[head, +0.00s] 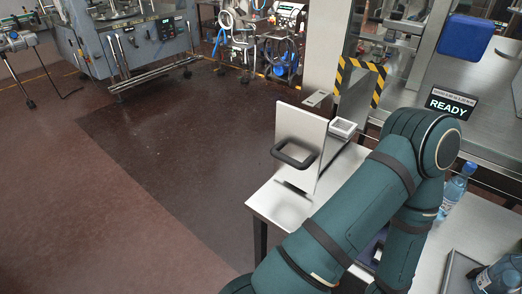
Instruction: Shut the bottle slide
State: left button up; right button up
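A pale upright panel (306,140) with a black loop handle (296,153) stands at the left end of the light worktable; I take it to be the bottle slide. A yellow-and-black striped frame (359,80) stands behind it to the right.
The worktable (268,200) has a bare front-left corner. A screen reading READY (451,103) and a blue box (466,37) are at the right. A dark tray (456,272) lies beside the lower bottle. Open floor lies left; machines stand at the back.

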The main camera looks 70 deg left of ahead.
aim_at(306, 142)
jog(key=u, duration=2.05)
jog(key=l+z, duration=0.1)
jog(key=z, duration=0.15)
jog(key=i, duration=0.05)
